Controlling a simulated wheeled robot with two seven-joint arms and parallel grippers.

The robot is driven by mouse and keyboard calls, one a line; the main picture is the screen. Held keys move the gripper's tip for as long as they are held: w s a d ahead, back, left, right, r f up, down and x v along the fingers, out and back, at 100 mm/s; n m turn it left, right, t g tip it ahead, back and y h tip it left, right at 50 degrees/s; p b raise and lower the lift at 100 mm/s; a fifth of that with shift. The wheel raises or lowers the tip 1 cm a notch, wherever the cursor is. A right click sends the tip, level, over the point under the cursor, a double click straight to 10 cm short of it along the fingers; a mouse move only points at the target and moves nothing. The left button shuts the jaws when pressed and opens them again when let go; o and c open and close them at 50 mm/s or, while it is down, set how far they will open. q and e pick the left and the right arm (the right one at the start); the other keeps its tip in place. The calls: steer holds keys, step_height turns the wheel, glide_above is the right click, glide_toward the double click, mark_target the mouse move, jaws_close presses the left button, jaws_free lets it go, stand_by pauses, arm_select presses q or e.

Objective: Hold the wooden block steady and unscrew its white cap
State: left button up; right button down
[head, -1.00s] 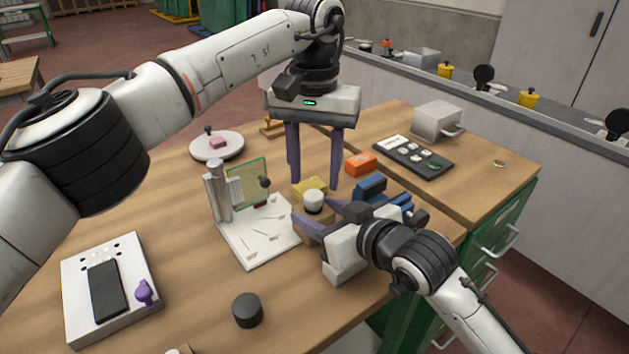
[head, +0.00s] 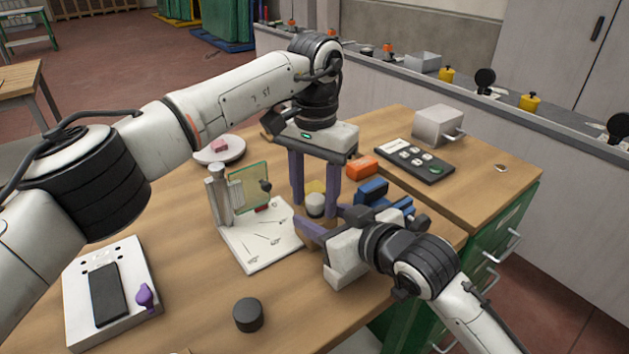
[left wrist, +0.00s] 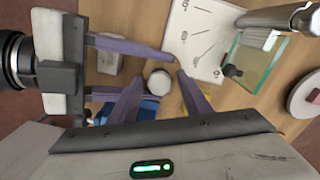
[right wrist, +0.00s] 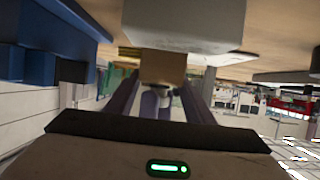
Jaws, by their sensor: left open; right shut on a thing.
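The white cap (head: 315,204) sits on top of the wooden block, near the table's middle. In the head view the block is mostly hidden; in the right wrist view the brown block (right wrist: 162,68) shows between my right fingers. My right gripper (head: 319,215) is shut on the block and comes in low from the right. My left gripper (head: 314,209) points down from above and is open. In the left wrist view its purple fingers stand on either side of the cap (left wrist: 159,82), with visible gaps.
A white board with a glass pane (head: 249,187) stands just left of the block. Blue blocks (head: 372,191) and an orange block (head: 361,167) lie to the right and behind. A black cylinder (head: 248,315) stands in front. The table between it and the white panel (head: 133,296) is clear.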

arm_select(q)
steer(key=shift+f, duration=0.1)
steer(key=c, duration=1.1)
steer(key=shift+n, duration=1.7)
steer(key=o, duration=1.2)
